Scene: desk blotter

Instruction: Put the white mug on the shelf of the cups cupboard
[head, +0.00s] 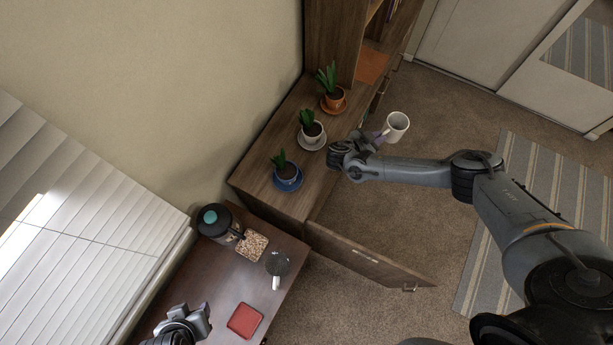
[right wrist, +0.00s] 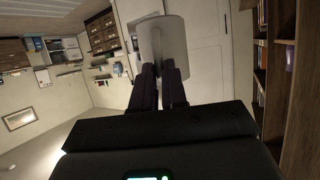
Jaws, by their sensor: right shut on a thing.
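The white mug (head: 396,125) is in my right gripper (head: 376,138), held in the air to the right of the wooden cabinet (head: 290,205). In the right wrist view the mug (right wrist: 168,42) sits between the fingertips (right wrist: 160,72). The cabinet's near door (head: 370,262) stands open, swung out toward the lower right. I take this as the cups cupboard; its shelf and inside are hidden from above. My left gripper (head: 190,320) is over the desk at the bottom left, away from the mug; its jaw opening is unclear.
Three potted plants on saucers, orange (head: 335,98), white (head: 312,131) and blue (head: 288,175), stand on the cabinet top. A bookcase (head: 335,45) rises behind. Carpet beside the cabinet is clear.

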